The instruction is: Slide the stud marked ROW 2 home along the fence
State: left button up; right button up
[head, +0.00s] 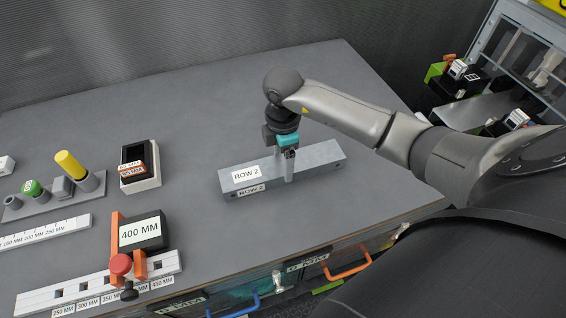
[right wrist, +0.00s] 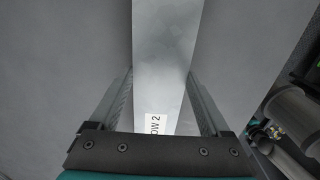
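The stud, a long grey block with ROW 2 labels on its top and near side (head: 318,158), lies flat on the grey bench, angled up to the right. My right gripper (head: 284,165) points down over its middle, one finger against the near side and the other behind it. In the right wrist view the stud (right wrist: 165,50) runs between the two fingertips (right wrist: 160,72), which appear to touch its sides. The white fence rail (head: 92,290) with millimetre marks is at the front left, apart from the stud. My left gripper is not in view.
A dark display box (head: 140,165), a holder with a yellow peg (head: 70,163) and a shorter scale (head: 45,232) stand left. Bench between stud and rail is clear.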

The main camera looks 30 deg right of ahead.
jog(key=c, duration=1)
jog(key=shift+r, duration=0.1)
